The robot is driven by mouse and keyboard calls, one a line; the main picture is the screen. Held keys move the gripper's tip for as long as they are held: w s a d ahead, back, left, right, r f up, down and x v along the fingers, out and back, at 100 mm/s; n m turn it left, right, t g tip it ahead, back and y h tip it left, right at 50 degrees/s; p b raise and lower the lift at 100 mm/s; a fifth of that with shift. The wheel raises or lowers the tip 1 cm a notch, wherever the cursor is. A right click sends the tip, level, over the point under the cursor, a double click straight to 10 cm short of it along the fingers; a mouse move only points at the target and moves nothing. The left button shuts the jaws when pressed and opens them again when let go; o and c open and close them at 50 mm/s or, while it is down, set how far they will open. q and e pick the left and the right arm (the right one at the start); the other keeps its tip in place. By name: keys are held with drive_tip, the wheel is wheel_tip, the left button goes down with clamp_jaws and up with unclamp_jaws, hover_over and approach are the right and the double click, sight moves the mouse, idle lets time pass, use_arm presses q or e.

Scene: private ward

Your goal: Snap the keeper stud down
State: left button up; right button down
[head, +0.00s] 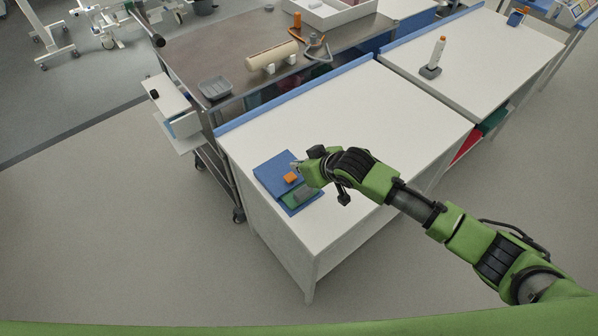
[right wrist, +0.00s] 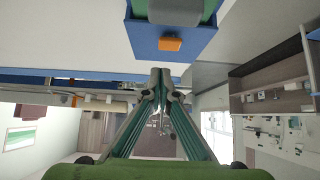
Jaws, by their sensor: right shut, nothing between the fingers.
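An orange block, which looks like the keeper stud (head: 291,177), sits on a blue holder (head: 268,177) at the near left corner of the white table. A grey-green piece (head: 302,193) lies in the holder beside it. My right gripper (head: 299,166) is shut and empty, close by the orange block at the holder's far side. In the right wrist view the closed fingertips (right wrist: 160,76) are apart from the orange block (right wrist: 170,44), which stands out from the blue holder (right wrist: 143,38). Whether the stud is up or down is unclear. My left gripper is not in view.
The white table (head: 360,110) is mostly clear behind my right arm. A metal cart (head: 190,50) behind it holds a grey tray (head: 215,87) and a beige roll (head: 271,55).

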sight(293, 174)
drive_tip(key=shift+s+d+f+p, duration=0.1)
drive_tip(key=shift+f+p, duration=0.25)
drive_tip(key=shift+f, duration=1.5)
